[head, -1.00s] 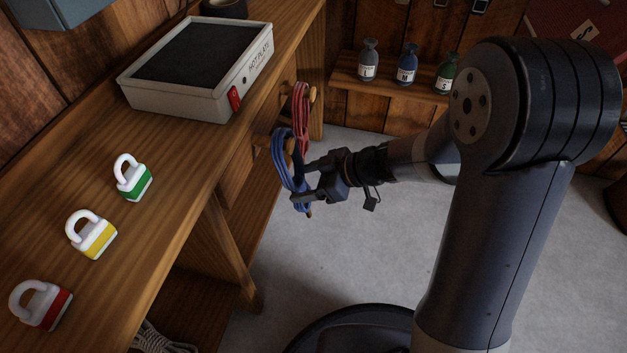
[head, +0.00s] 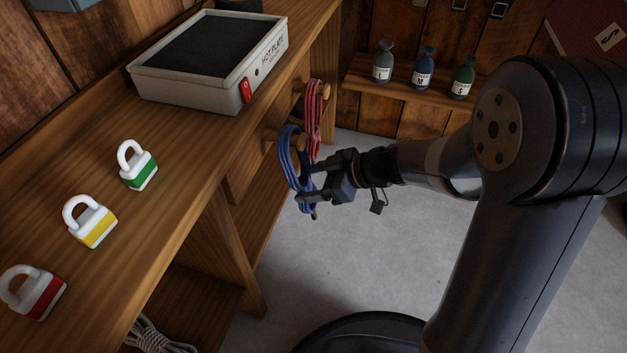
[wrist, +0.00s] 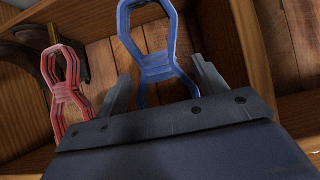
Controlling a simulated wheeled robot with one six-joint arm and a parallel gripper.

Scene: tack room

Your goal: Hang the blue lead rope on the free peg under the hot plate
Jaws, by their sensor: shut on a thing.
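The blue lead rope (head: 286,168) is a coiled loop hanging upright beside the bench front. My gripper (head: 305,186) is shut on its lower part. In the wrist view the blue rope (wrist: 157,66) rises between my gripper's fingers (wrist: 165,90). A wooden peg (head: 271,136) sticks out from the bench below the hot plate (head: 188,102). In the head view the upper loop overlaps this peg, whose round tip (head: 299,143) shows at the loop. I cannot tell whether the rope's weight rests on it.
A red rope (head: 315,110) hangs on the neighbouring peg (head: 325,92), close behind the blue rope; it also shows at left in the wrist view (wrist: 66,90). Green (head: 137,168), yellow (head: 91,225) and red (head: 36,294) padlocks stand on the bench. The floor to the right is clear.

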